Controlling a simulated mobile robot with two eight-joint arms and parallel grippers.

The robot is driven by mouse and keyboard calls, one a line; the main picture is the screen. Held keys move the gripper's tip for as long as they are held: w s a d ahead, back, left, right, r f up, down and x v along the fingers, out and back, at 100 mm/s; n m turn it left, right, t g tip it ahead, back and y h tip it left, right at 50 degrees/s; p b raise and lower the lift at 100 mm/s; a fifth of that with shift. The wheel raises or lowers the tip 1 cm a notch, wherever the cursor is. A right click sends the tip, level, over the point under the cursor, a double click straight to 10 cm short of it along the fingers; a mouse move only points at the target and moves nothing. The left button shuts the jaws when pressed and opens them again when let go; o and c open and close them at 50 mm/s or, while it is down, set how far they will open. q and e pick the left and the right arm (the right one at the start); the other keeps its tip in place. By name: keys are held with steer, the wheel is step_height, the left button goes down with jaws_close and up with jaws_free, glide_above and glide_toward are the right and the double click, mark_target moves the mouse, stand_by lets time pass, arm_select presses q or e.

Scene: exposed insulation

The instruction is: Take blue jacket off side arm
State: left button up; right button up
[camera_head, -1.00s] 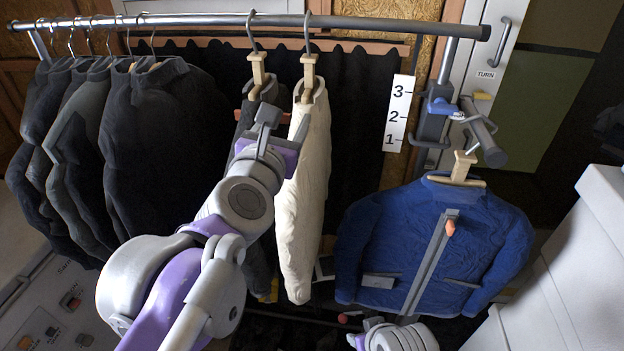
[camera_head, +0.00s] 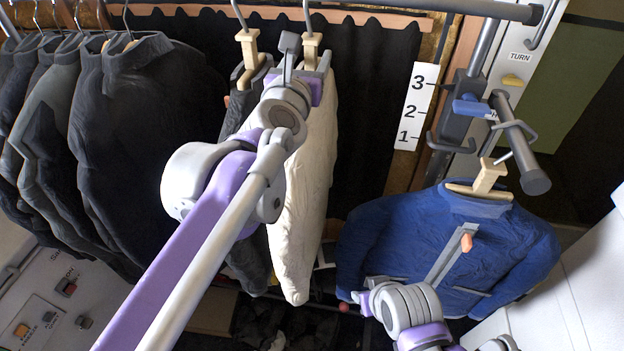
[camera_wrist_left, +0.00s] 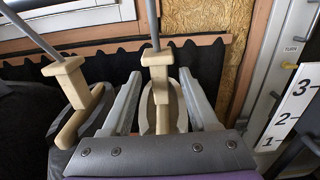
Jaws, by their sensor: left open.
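The blue jacket (camera_head: 400,240) hangs from a wooden hanger (camera_head: 487,178) on the short grey side arm (camera_head: 518,145) at the right of the head view. It has a grey front strip with an orange tab. My left gripper (camera_head: 302,72) is at the top of the white jacket (camera_head: 305,180) on the main rail, well left of the blue jacket. In the left wrist view, its open fingers (camera_wrist_left: 162,105) stand either side of the white jacket's wooden hanger (camera_wrist_left: 157,75). My right wrist is low in front of the blue jacket; its gripper (camera_head: 368,298) is small and its fingers are unclear.
Several dark jackets (camera_head: 140,130) hang at the left of the rail (camera_head: 440,5). A dark garment hangs just left of the white jacket. A numbered plate (camera_head: 416,105) and a blue-handled clamp (camera_head: 473,107) are near the side arm. A pale box (camera_head: 575,290) stands at lower right.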

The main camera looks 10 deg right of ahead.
arm_select(q)
steer(key=x, duration=0.5)
steer(key=shift+w+f, duration=0.15)
steer(key=shift+w, duration=0.05)
steer(key=shift+s, duration=0.15)
steer(key=shift+c, duration=1.1)
jaws_close()
